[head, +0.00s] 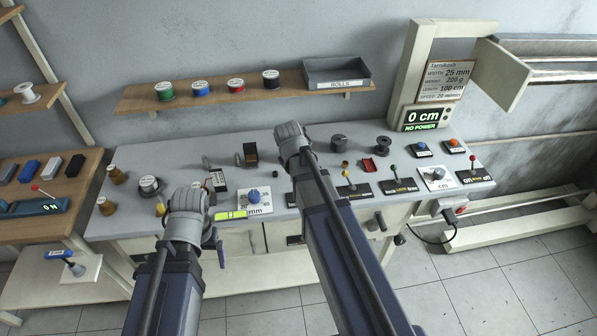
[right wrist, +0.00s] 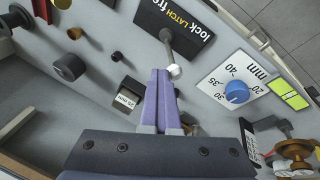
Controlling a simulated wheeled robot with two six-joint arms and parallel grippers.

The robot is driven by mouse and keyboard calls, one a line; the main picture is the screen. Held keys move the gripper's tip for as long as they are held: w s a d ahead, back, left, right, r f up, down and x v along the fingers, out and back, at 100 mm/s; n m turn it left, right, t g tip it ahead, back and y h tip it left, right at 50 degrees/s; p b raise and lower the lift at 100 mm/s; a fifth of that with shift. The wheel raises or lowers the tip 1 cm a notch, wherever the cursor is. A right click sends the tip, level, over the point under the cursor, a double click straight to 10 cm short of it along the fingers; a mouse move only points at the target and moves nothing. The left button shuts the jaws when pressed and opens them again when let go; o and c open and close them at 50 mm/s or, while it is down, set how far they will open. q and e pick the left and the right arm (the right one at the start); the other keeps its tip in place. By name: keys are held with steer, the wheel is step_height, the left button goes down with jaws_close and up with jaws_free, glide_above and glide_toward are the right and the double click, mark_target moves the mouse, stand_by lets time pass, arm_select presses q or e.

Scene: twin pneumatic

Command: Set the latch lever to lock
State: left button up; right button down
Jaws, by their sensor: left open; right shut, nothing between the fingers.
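The latch lever (right wrist: 174,70) has a pale round knob on a metal stem. It stands on a black plate (right wrist: 178,24) lettered lock, LATCH and free, cut off by the top edge of the right wrist view. I cannot tell which end the lever leans to. My right gripper (right wrist: 160,78) is shut and empty, its purple fingertips close beside the knob; I cannot tell if they touch. In the head view my right arm hides the right gripper and the lever. My left gripper (head: 214,244) is open near the bench's front edge, partly hidden by its wrist.
A mm dial with a blue knob (right wrist: 237,92) and a lit yellow-green level strip (right wrist: 288,93) lie beside the latch plate. Several levers, dials and spools stand on the grey bench (head: 225,148). A shelf (head: 214,95) with spools and a tray runs behind it.

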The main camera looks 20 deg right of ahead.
arm_select(q)
steer(key=shift+r, duration=0.1)
arm_select(e)
steer(key=shift+a, duration=0.25)
steer(key=shift+s+a+r+p, duration=0.1)
steer(key=shift+a+r+p, duration=0.05)
steer(key=shift+r+p, duration=0.5)
arm_select(q)
step_height(320, 180, up, 9)
steer(key=a+p, duration=0.1)
steer(key=p, duration=0.7)
steer(key=shift+a, duration=0.15)
arm_select(e)
steer(key=v, duration=0.8)
steer(key=shift+a+r, duration=0.25)
arm_select(q)
steer(key=shift+s, duration=0.1)
arm_select(e)
steer(key=shift+f, duration=0.1)
